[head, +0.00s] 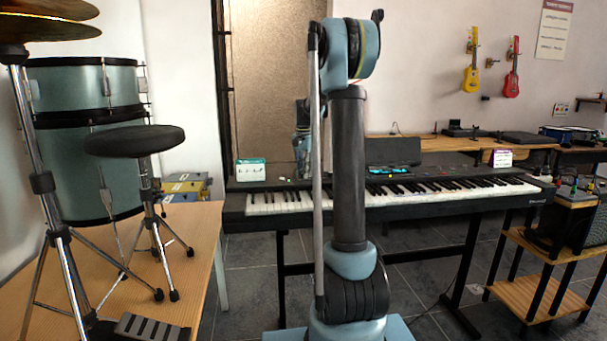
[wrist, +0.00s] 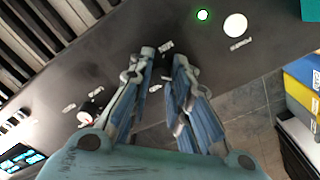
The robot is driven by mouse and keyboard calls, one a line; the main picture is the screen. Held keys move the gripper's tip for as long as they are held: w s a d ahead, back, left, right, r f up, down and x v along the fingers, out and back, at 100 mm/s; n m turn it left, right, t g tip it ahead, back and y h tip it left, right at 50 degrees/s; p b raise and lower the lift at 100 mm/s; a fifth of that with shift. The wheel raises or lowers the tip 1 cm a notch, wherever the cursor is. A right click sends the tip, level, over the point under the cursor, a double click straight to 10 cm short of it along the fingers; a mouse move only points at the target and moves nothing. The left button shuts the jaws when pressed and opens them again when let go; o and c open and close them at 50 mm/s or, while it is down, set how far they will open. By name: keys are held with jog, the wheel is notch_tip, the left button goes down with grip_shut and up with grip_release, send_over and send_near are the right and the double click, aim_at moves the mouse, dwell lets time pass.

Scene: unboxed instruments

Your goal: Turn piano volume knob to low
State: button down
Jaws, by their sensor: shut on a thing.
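The black electric piano (head: 465,205) stands on its stand across the middle of the head view, behind my arm. My gripper (head: 300,172) points down at the piano's left part, half hidden behind my arm. In the wrist view my gripper (wrist: 164,55) is over the piano's dark panel (wrist: 205,60), its two blue-grey fingers close together with a narrow gap. A green-lit button (wrist: 203,15) and a round white control (wrist: 235,25) lie beyond the fingertips.
White and black keys (wrist: 40,40) and a lit display (wrist: 20,158) lie left in the wrist view. Yellow and blue boxes (head: 187,184) stand left of the piano. A drum set (head: 85,90) with a stool (head: 135,140) is at left; a wooden shelf (head: 540,300) is at right.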

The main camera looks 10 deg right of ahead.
jog(key=shift+w, duration=0.1)
dwell(0.3)
jog(key=c, duration=1.5)
grip_release()
jog(key=shift+o, duration=0.2)
jog(key=shift+r, duration=0.15)
notch_tip(320, 180, up, 12)
jog(key=shift+f, duration=0.2)
jog(key=s+f+n+t, duration=0.1)
jog(key=s+f+n, duration=0.15)
jog(key=s, duration=1.05)
jog(key=s+f+n, duration=0.2)
jog(key=s+f, duration=0.2)
jog(key=s, duration=0.9)
jog(key=s+f+n+t, duration=0.1)
jog(key=s+f+n, duration=0.3)
jog(key=s+f, duration=1.4)
jog(key=shift+s+n, duration=0.15)
jog(key=shift+n, duration=0.2)
